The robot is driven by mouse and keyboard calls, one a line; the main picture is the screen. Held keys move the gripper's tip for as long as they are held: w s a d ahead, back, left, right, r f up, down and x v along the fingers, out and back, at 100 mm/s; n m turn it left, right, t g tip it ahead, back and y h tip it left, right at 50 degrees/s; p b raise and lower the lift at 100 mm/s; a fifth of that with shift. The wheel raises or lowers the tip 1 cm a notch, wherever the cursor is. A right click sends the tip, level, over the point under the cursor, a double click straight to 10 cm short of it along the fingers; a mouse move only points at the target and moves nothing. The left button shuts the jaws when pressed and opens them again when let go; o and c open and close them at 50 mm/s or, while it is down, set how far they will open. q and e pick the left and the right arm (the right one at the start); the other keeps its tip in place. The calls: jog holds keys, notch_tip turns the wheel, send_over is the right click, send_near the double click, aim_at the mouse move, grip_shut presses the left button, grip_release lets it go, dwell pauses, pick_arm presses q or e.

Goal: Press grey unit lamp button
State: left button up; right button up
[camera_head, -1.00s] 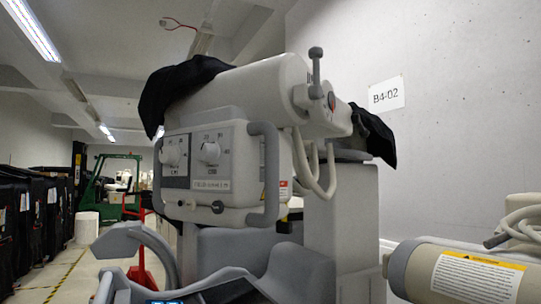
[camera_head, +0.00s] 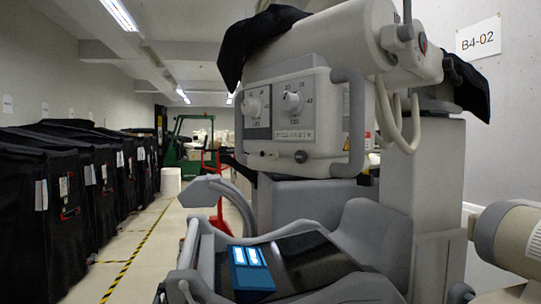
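The grey unit (camera_head: 262,75) is a large light grey machine head at the upper centre right. Its front has two round dials with numbers, a dark grey label strip and a curved grey handle on each side. Below the dials, a small dark round knob or button (camera_head: 301,157) sits on its lower front edge, with another tiny dark spot to its left. I cannot tell which is the lamp button, as the labels are too small to read. Neither of my grippers is in view.
Black covered carts (camera_head: 45,215) line the left side. A green machine (camera_head: 185,145) stands behind. A beige cylinder (camera_head: 512,240) is at right. Clear floor with yellow-black tape (camera_head: 130,262) runs between carts and unit.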

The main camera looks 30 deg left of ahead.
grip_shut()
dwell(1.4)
